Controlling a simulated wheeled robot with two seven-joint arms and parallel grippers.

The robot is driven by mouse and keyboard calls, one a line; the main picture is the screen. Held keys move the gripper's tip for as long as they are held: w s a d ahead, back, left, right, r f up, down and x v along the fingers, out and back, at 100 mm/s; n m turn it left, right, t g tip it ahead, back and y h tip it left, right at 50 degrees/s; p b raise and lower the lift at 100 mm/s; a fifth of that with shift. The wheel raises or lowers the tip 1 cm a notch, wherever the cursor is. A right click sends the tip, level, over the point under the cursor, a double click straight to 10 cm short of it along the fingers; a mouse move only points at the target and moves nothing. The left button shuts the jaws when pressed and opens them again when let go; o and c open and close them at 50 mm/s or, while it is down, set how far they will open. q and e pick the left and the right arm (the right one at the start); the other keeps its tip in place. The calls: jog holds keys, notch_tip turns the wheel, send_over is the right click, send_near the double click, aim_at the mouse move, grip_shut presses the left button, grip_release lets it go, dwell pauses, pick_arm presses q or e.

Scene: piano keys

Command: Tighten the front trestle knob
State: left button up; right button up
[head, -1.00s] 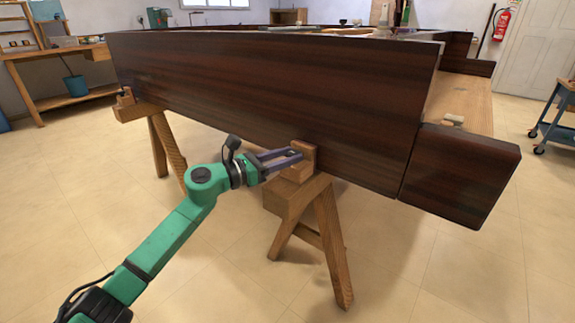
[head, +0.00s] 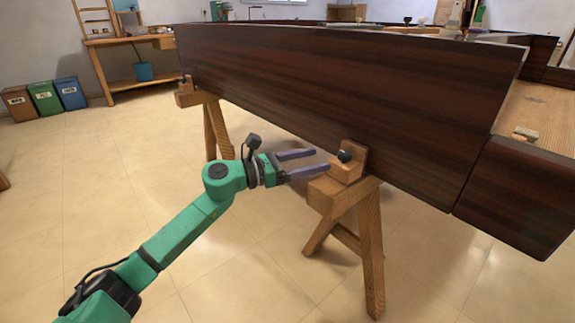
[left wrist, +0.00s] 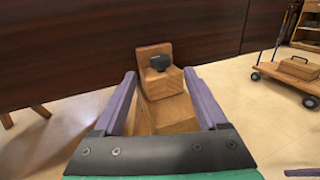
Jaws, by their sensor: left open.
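The front trestle knob (head: 345,156) is small and black, on a wooden block (head: 346,173) on top of the front trestle (head: 371,240). It also shows in the left wrist view (left wrist: 159,63), ahead and centred between the fingers. My left gripper (head: 304,163) is open and empty, its two purple fingers pointing at the knob from the left, a short gap away. In the left wrist view the left gripper's fingers (left wrist: 164,97) stand wide on either side of the block. The dark wooden piano case (head: 340,100) rests on the trestles behind the knob.
A second trestle (head: 216,130) with its own small block stands at the far left under the case. Several coloured bins (head: 45,97) and a workbench (head: 135,85) are at the back left. The tiled floor around my left arm is clear.

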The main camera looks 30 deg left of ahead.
pick_arm(q)
jog(key=v, duration=0.7)
jog(key=shift+s+a, duration=0.15)
jog(key=shift+s, duration=0.1)
